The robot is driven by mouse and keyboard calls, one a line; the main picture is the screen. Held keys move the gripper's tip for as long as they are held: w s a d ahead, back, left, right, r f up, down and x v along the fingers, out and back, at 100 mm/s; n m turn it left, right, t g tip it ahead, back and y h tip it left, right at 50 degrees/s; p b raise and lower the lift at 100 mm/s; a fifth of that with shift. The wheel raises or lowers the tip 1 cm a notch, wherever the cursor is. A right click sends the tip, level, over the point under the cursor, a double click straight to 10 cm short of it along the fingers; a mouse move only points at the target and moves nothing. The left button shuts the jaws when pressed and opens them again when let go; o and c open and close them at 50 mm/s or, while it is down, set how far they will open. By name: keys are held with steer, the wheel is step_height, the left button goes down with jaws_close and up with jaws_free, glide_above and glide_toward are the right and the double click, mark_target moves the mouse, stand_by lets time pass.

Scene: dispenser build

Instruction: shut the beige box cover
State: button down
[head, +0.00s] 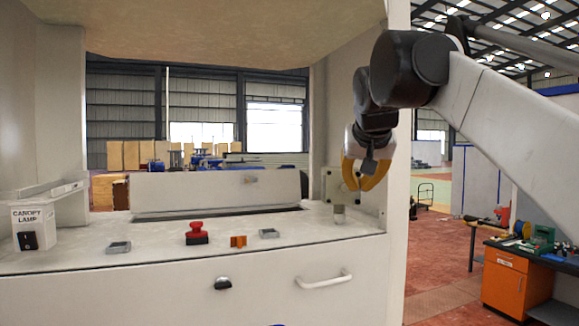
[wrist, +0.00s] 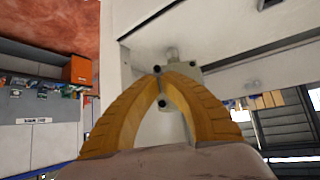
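A small beige box (head: 329,186) with dark round spots near its corners is mounted by the right post of the pale machine. It also shows in the wrist view (wrist: 178,122), partly behind the fingers. I cannot tell whether its cover stands open. My gripper (head: 364,188) is in front of the box's right side in the head view. Its orange fingers curve together, and their tips (wrist: 161,79) appear to meet over the box in the wrist view. I see nothing held between them. Whether the fingers touch the box is unclear.
A small cylinder (head: 340,214) stands on the counter below the box. A red button (head: 196,232), an orange piece (head: 238,241) and a lamp switch box (head: 35,228) are further left. An upright pale panel (head: 210,189) stands at the back. An orange cabinet (head: 504,284) is at right.

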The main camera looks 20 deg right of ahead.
mark_target(357, 199)
steer(key=w, duration=0.1)
steer(key=w+d+p, duration=0.1)
steer(key=w, duration=0.1)
steer(key=w+d+f, duration=0.1)
steer(key=shift+w, duration=0.25)
steer(key=shift+r, duration=0.1)
steer(key=shift+w+d+p, duration=0.5)
steer(key=shift+w+p, duration=0.1)
steer(key=shift+p, duration=0.05)
